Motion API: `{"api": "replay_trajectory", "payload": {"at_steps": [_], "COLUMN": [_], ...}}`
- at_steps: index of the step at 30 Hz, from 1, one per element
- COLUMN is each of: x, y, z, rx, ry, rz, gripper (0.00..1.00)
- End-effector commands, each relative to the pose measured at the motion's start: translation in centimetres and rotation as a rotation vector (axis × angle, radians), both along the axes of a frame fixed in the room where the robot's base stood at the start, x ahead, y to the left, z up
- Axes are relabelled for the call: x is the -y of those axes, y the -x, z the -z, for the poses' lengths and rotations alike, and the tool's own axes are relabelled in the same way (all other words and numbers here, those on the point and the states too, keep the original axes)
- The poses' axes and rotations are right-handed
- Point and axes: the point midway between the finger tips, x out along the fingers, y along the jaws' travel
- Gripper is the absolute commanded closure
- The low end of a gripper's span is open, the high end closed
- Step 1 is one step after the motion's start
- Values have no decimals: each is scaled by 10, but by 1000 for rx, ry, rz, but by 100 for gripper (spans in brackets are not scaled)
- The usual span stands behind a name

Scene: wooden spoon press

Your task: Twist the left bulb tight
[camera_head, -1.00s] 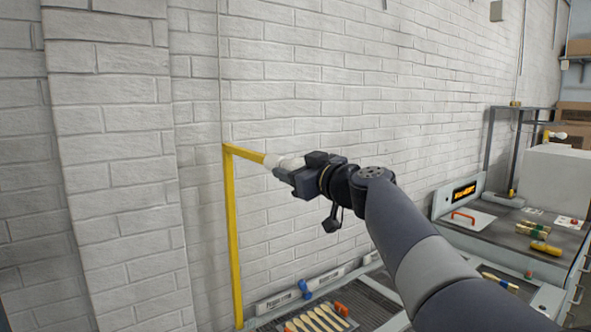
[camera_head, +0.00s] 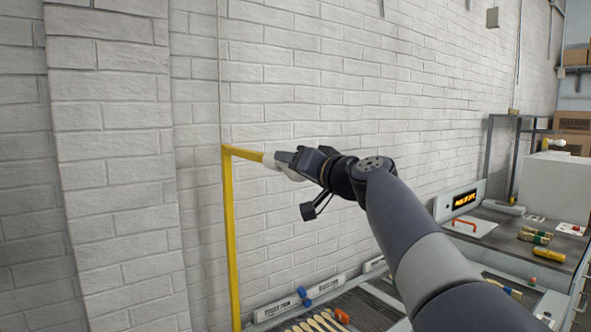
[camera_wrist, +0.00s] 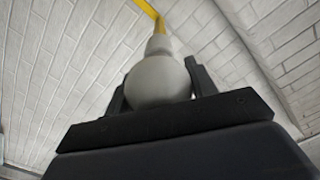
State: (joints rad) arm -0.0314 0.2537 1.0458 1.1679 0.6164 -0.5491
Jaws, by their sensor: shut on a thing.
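The left bulb (camera_wrist: 157,80) is pale white and round, with its narrow neck at the end of a yellow arm. It also shows at the end of the yellow post's top arm in the head view (camera_head: 270,160), partly covered by my gripper (camera_head: 284,163). In the wrist view my gripper (camera_wrist: 157,88) has one dark finger on each side of the bulb, shut on it. The yellow post (camera_head: 232,240) stands upright by the wall. A second bulb (camera_head: 556,142) sits on another yellow arm at the far right.
Wooden spoons (camera_head: 315,323) lie in a tray at the bottom. A bench (camera_head: 510,237) at the right holds a lit display (camera_head: 464,199), a red handle (camera_head: 463,223) and a white box (camera_head: 556,185). The white brick wall (camera_head: 330,90) runs behind.

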Motion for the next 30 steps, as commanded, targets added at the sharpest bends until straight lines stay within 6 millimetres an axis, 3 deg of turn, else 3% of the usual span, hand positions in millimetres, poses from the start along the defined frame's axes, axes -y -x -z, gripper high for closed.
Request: {"api": "replay_trajectory", "payload": {"at_steps": [15, 30], "x": [1, 1], "y": [-1, -1], "z": [2, 2], "rx": [-219, -279], "ry": [-324, -412], "rz": [0, 0], "gripper": [70, 70]}}
